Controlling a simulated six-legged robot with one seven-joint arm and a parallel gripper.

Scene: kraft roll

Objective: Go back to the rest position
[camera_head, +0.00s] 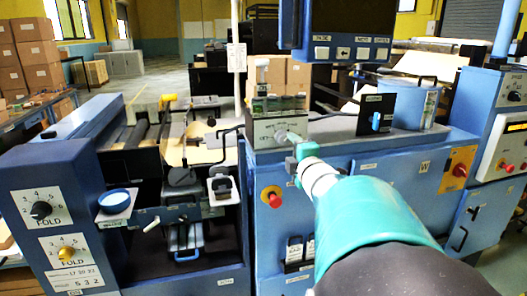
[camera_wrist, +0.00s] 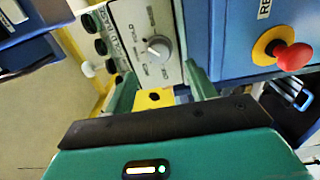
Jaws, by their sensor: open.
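My gripper (camera_wrist: 160,78) is open and empty in the wrist view, its two green fingers spread apart. Beyond the fingertips, between them in the picture, is a light grey dial (camera_wrist: 157,47) on a pale control panel (camera_wrist: 125,18). A gap seems to show between fingers and dial, but its depth is hard to tell. In the head view my teal and white arm reaches from the lower right to the middle, and my gripper (camera_head: 294,157) is small in front of the pale panel (camera_head: 268,130). The dial (camera_head: 281,134) shows just above it.
A red stop button on a yellow ring (camera_wrist: 294,56) sits right of the panel in the wrist view. In the head view, a blue machine (camera_head: 225,270) fills the front, with a dial box (camera_head: 40,210) left and a hanging screen (camera_head: 350,25) above. Cartons (camera_head: 35,55) stand behind left.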

